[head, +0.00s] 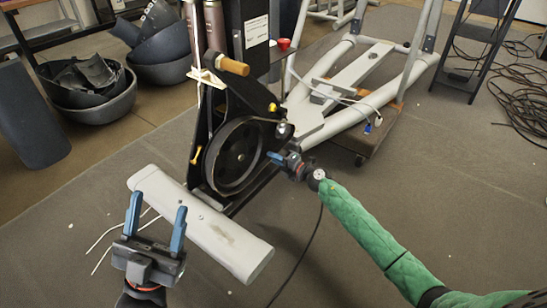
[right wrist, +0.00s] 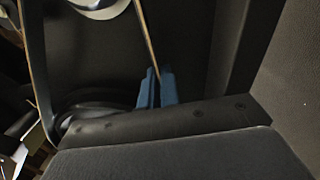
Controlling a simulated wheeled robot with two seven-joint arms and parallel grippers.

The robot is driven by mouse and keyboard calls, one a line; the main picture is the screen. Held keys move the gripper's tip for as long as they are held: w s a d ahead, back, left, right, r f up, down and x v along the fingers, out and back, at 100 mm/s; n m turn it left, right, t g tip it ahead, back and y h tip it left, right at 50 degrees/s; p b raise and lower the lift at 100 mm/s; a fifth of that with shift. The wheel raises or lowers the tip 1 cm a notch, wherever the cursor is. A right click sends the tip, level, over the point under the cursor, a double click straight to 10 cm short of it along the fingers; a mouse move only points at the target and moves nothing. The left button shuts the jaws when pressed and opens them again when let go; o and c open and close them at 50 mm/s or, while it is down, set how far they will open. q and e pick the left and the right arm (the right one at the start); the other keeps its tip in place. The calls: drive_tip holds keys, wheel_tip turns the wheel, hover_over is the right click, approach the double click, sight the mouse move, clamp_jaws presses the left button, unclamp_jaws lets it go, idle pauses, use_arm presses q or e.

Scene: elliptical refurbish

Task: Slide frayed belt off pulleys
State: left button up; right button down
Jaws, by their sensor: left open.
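The large black pulley wheel (head: 235,158) stands upright on the machine's black frame, with a small pulley (head: 284,130) to its upper right. The thin dark belt (head: 262,120) runs between them; in the right wrist view a tan-edged strand of the belt (right wrist: 149,40) comes down between my fingers. My right gripper (head: 276,158) is beside the large wheel's right rim, below the small pulley; its blue fingertips (right wrist: 157,88) are close together on that strand. My left gripper (head: 156,222) is open and empty at the lower left, over the pale stabilizer bar.
The pale bar (head: 225,238) lies across the machine's foot. Dark tubs (head: 105,108) stand at the left, and a pale machine frame on a wooden dolly (head: 375,135) stands behind. Black cable (head: 530,100) is coiled at the right. The grey floor at lower right is mostly clear.

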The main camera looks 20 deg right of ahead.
drive_tip(key=shift+p+v, duration=1.1)
drive_tip(key=shift+v, duration=0.15)
idle(2.5)
idle(0.3)
drive_tip(key=p+v, duration=0.1)
drive_tip(key=v, duration=1.1)
idle(1.5)
